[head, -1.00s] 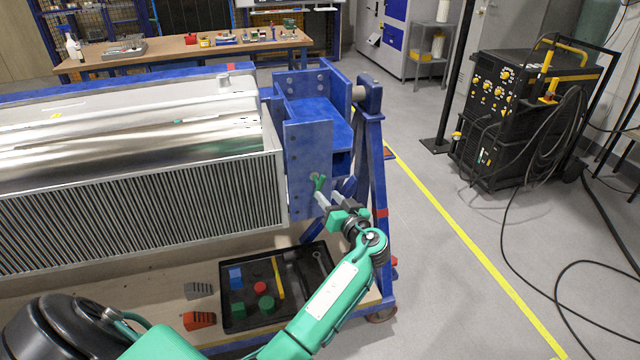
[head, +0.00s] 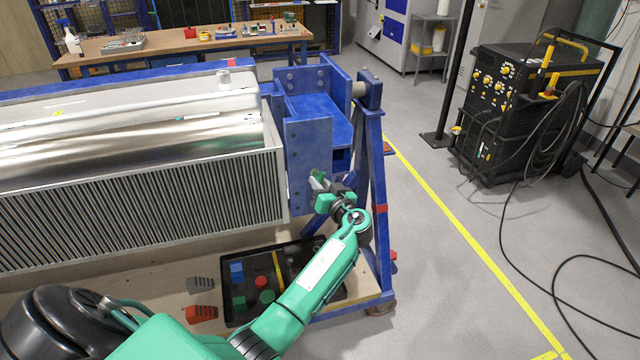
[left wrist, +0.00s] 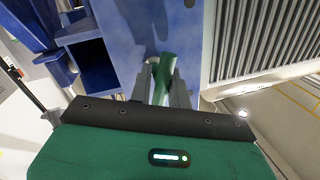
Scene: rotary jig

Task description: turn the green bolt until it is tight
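The green bolt (head: 316,174) sticks out of the blue end plate (head: 305,150) of the jig, low on its right side. My left gripper (head: 317,183) is at the bolt, reaching up from below right. In the left wrist view the bolt (left wrist: 164,78) lies between the two grey fingers, slightly tilted, with its far end near the blue plate. The fingers are close to it on both sides; I cannot tell whether they press on it. My right gripper is not in view.
A finned metal unit (head: 130,207) fills the left of the jig. A blue upright (head: 375,190) stands just right of my left gripper. Below is a black tray (head: 237,314) with coloured blocks.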

